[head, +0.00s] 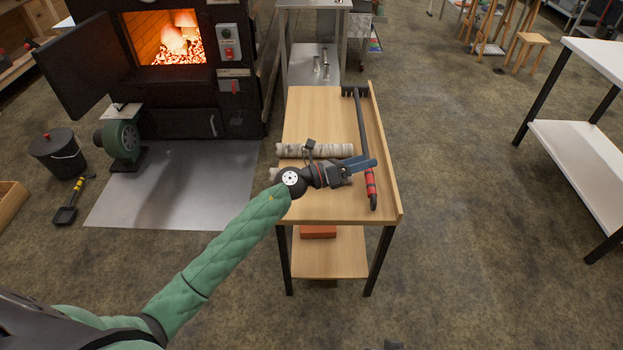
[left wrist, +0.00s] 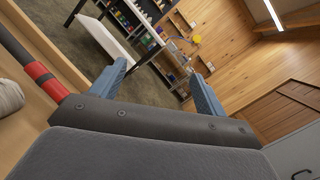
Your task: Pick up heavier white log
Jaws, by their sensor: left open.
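Two pale birch logs lie crosswise on the wooden table. The far log (head: 325,151) is mostly in plain view. The near log (head: 275,173) is largely hidden under my left gripper and wrist. My left gripper (head: 369,163) is over the near log, its blue fingers pointing right toward the red-gripped tool. In the left wrist view its fingers (left wrist: 158,70) are apart with nothing between them. The rounded end of a pale log (left wrist: 9,95) shows there at the left edge. I cannot tell which log is heavier. My right gripper is not in view.
A long dark rake with a red grip (head: 371,182) lies along the right side of the table (head: 312,112). An orange block (head: 318,231) is on the lower shelf. The lit firebox (head: 170,38) stands open at the back left.

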